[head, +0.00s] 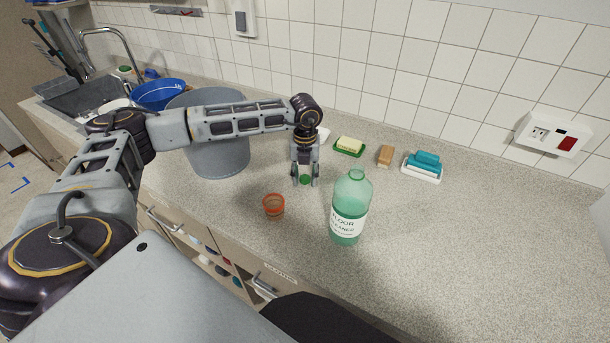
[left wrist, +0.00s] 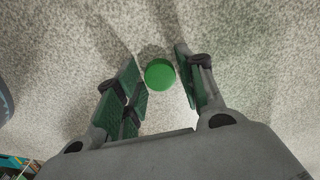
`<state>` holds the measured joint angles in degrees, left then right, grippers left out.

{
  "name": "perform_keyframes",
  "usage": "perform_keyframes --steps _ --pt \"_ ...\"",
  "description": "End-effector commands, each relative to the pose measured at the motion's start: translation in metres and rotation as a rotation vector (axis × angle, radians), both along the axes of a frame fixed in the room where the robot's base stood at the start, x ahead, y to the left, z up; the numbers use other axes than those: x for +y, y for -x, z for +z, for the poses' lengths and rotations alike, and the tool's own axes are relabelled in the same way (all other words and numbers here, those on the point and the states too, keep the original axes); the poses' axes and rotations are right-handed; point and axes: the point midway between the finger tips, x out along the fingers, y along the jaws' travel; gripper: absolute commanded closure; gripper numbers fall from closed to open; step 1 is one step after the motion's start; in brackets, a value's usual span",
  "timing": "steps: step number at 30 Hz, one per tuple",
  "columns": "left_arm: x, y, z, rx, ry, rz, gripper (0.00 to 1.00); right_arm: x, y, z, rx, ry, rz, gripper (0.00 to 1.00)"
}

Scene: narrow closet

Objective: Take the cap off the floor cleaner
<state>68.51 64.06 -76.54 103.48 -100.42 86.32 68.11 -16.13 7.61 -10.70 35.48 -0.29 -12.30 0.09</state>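The floor cleaner (head: 348,208) is a translucent green bottle with a white label, standing upright on the counter. Its neck is bare and open at the top. A round green cap (head: 305,180) is apart from the bottle, to its left, and appears to lie on the counter. My left gripper (head: 305,183) points down over the cap with its fingers open on either side. In the left wrist view the cap (left wrist: 160,74) sits between the two fingers, with a gap visible on the right side and a narrower one on the left. My right gripper is not in view.
An orange cup (head: 273,206) stands left of the bottle near the front edge. A grey bucket (head: 217,158) is behind my left arm. The counter's right side is clear.

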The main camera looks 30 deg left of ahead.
Motion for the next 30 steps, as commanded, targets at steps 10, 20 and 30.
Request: perform_keyframes --steps 10,20,30 --pt "0.0 0.0 0.001 0.0 0.0 0.0 0.52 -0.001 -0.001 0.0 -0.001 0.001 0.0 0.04" --pt "0.0 -0.001 0.015 -0.001 0.0 0.0 0.52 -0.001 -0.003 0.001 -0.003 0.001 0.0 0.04" --pt "0.0 -0.001 0.061 -0.003 0.001 0.0 0.52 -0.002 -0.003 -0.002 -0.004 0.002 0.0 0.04"
